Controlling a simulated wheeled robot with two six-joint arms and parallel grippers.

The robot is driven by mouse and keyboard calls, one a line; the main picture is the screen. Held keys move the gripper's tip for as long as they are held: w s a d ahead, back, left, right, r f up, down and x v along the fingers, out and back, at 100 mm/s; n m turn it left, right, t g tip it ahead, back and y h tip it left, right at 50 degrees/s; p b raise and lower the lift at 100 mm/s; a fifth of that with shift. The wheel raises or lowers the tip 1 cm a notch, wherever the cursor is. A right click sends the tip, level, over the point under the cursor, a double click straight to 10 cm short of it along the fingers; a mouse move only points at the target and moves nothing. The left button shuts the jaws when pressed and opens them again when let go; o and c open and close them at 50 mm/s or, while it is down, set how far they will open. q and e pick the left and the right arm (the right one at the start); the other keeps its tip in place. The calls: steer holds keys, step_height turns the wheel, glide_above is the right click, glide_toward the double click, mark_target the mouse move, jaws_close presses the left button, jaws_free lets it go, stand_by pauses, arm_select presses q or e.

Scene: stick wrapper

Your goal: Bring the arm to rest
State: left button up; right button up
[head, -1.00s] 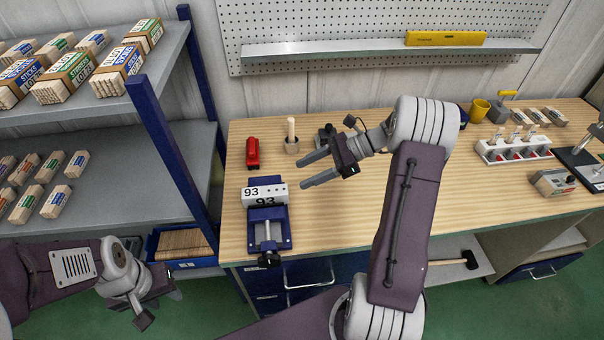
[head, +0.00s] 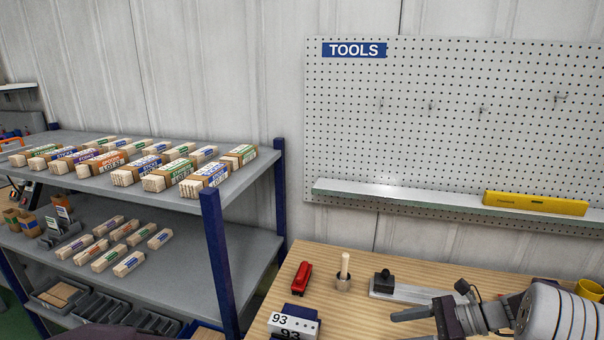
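My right gripper (head: 408,325) is at the lower right of the head view, over the wooden workbench (head: 350,315). Its two fingers point left and stand apart, with nothing between them. The lower finger is partly cut off by the frame's bottom edge. The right arm comes in from the right edge, with a pale ribbed joint. My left gripper is out of the frame. Only a dark purple piece of my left arm shows at the bottom edge. A white block marked 93 (head: 293,324) sits left of the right gripper, apart from it.
A red tool (head: 302,278) and a wooden peg in a holder (head: 344,272) stand on the bench. A shelf rack (head: 225,190) with stick bundles is at left. A pegboard (head: 420,120) holds a ledge with a yellow level (head: 535,203). A yellow cup (head: 588,290) is at right.

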steer(key=s+a+r+n+g, duration=0.2)
steer(key=a+r+n+g, duration=0.15)
steer(key=a, duration=0.55)
steer(key=s+a+f+n+g+h, duration=0.2)
steer(key=s+a+n+h, duration=0.25)
steer(key=s, duration=0.35)
steer(key=s+d+f+n+h, duration=0.2)
steer(key=s+f+n+h, duration=0.2)
steer(key=s+f+n, duration=0.25)
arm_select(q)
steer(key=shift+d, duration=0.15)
arm_select(e)
steer(key=w+d+f+n+t+h, duration=0.1)
steer(key=d+f+n+t+h, duration=0.1)
steer(key=d+n, duration=0.4)
steer(key=shift+w+f+t+h, duration=0.25)
steer(key=shift+t+h, duration=0.3)
steer(key=shift+t, duration=0.1)
steer(key=shift+s+n, duration=0.1)
steer(key=shift+n, duration=0.15)
steer(key=shift+d, duration=0.1)
